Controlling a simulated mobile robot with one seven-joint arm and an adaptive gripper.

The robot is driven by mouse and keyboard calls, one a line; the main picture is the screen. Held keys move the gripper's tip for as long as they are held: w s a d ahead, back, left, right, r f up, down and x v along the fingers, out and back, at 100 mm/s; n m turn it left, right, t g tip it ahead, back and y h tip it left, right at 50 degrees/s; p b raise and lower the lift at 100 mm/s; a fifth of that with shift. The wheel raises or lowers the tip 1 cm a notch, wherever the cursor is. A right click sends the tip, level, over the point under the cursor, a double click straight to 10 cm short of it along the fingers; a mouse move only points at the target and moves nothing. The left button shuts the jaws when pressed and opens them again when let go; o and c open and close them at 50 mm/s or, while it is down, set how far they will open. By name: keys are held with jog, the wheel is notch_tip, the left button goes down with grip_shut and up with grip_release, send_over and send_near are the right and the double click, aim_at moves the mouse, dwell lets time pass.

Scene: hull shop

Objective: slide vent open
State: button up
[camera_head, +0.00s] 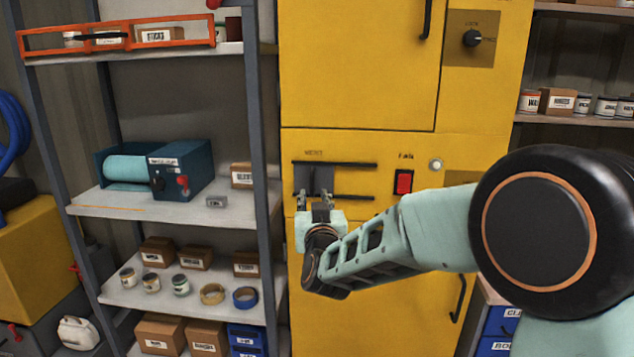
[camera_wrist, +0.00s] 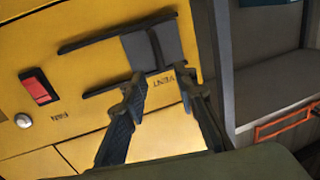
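The vent (camera_head: 303,176) is a dark grey sliding plate with a raised upright grip. It sits between two black horizontal rails on the yellow cabinet, at their left end in the head view. My gripper (camera_head: 313,200) is just in front of the plate in the head view. In the wrist view my gripper (camera_wrist: 160,80) has its two fingers spread with nothing between them. The tips appear close to the grip; contact cannot be told.
A red rocker switch (camera_head: 404,182) labelled FAN and a round white button (camera_head: 436,165) are right of the rails. A grey shelf rack (camera_head: 262,130) with boxes and jars stands close on the left. The rails right of the plate are clear.

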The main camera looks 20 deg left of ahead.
aim_at(312, 182)
jog(key=p+x, duration=0.2)
jog(key=x, duration=0.8)
jog(key=shift+w, duration=0.15)
grip_shut()
